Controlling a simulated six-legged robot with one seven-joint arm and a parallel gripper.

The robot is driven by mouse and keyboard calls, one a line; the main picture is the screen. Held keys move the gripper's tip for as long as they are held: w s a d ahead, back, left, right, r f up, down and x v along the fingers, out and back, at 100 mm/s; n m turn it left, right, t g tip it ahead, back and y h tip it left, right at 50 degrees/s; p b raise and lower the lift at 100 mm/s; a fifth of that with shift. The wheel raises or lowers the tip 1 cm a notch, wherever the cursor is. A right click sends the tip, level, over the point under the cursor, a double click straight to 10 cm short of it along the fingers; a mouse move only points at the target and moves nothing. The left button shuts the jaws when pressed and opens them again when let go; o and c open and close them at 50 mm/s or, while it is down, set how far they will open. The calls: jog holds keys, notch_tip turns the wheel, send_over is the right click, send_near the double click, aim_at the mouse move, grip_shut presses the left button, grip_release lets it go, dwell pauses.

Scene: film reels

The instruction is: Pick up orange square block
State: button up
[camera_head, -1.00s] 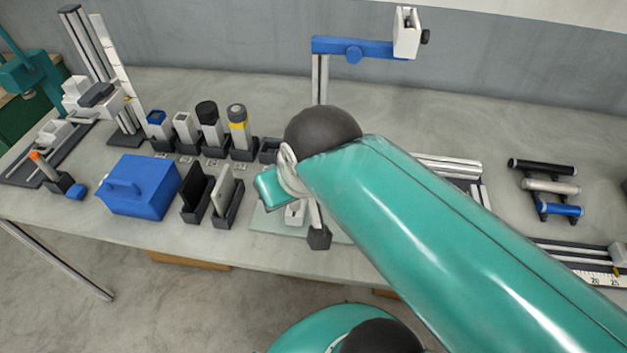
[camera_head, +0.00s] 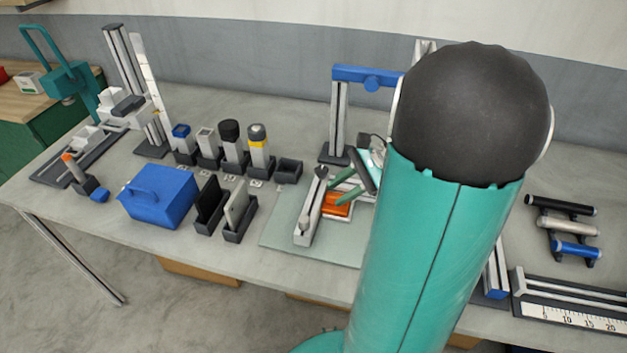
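The orange block (camera_head: 336,210) lies on a pale glass-like plate (camera_head: 283,236) near the middle of the bench. It sits just right of a light grey metal bar, and its right part is hidden by my arm and gripper. My large teal arm hides the wrist and the area to the right.
The light grey bar (camera_head: 308,215) stands close left of the block. A blue-armed stand (camera_head: 340,115) rises behind. A blue box (camera_head: 158,196), dark slotted holders (camera_head: 240,225) and several upright bottles in holders fill the left. Rollers (camera_head: 572,227) and a ruler rail (camera_head: 585,318) lie right.

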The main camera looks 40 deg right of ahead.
jog(key=s+d+f+m+t, duration=0.1)
jog(key=d+m+t, duration=0.1)
jog(key=d, duration=0.2)
jog(key=s+d+f+m+t, duration=0.1)
jog(key=s+d+f+m, duration=0.1)
jog(key=d+m, duration=0.1)
jog(key=s+d+f+m+t, duration=0.2)
jog(key=d+m, duration=0.1)
jog(key=d, duration=0.3)
jog(key=shift+f+t, duration=0.25)
jog(key=shift+t, duration=0.05)
jog(key=x, duration=0.8)
jog(key=shift+w+f, duration=0.1)
jog(key=shift+w, duration=0.15)
jog(key=x, duration=0.5)
jog(key=shift+w+a, duration=0.1)
jog(key=shift+w, duration=0.1)
jog(key=shift+r, duration=0.2)
grip_shut()
